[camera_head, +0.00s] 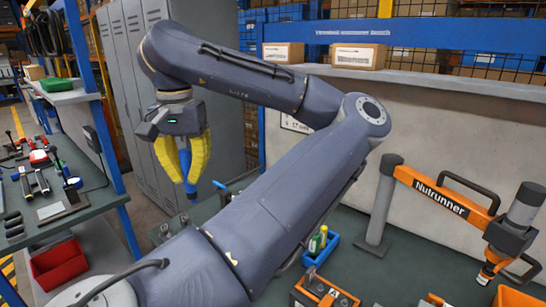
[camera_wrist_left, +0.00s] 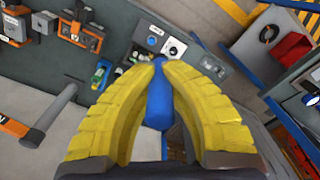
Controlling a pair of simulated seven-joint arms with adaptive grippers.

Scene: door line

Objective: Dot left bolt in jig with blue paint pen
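My left gripper (camera_head: 188,178) has yellow fingers closed around a blue paint pen (camera_head: 186,160), which points downward above the floor gap and bench edge. In the left wrist view the pen (camera_wrist_left: 158,105) lies between the two yellow fingers, tip toward the top. Beyond the tip is a light grey plate (camera_wrist_left: 150,30) with round fittings beside a dark block. Orange-and-grey fixtures (camera_wrist_left: 83,38) stand farther left; one fixture (camera_head: 322,292) also shows at the head view's bottom edge. I cannot tell which of these is the jig, and no left bolt is clear. My right gripper is not visible.
An orange nutrunner (camera_head: 450,200) hangs on a grey stand at right. A blue tray (camera_head: 322,250) with small bottles sits on the bench. A side bench with tools (camera_head: 90,195) and a red bin (camera_head: 58,265) are at left. My arm hides the bench's middle.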

